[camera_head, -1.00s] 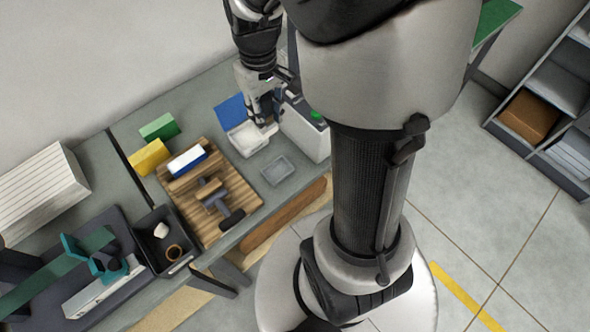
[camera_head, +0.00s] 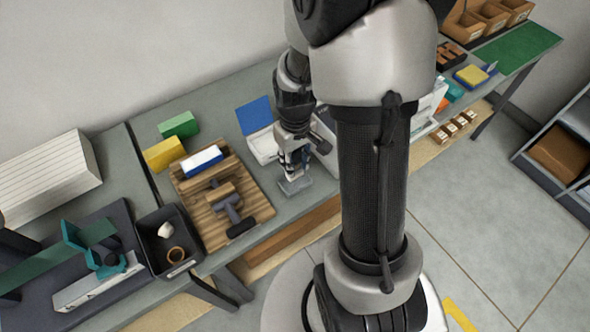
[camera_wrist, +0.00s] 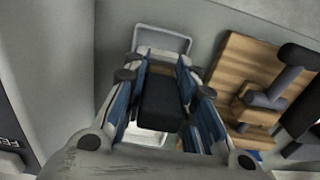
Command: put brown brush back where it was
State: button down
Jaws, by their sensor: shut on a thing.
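My gripper (camera_head: 293,172) is shut on a dark, nearly black block (camera_wrist: 160,103), which shows between its blue-padded fingers in the wrist view. I cannot tell whether this block is the brown brush. In the head view my gripper is low over a small shallow grey tray (camera_head: 297,186). This tray also shows beyond the fingertips in the wrist view (camera_wrist: 163,42). A brown wooden piece (camera_head: 217,192) lies on the slatted wooden board (camera_head: 195,226), by a grey-handled tool with a black end (camera_head: 241,228). No other brush is clear.
An open white box (camera_head: 262,146) with a blue lid (camera_head: 254,115) stands behind my gripper. A blue-white block (camera_head: 202,160) lies on the board. Yellow (camera_head: 164,154) and green (camera_head: 179,125) blocks are behind it. A black bin (camera_head: 170,240) stands to the left.

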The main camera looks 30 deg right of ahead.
jog(key=shift+f+b, duration=0.55)
jog(key=shift+f, duration=1.25)
jog(key=shift+f, duration=0.15)
jog(key=c, duration=1.3)
grip_release()
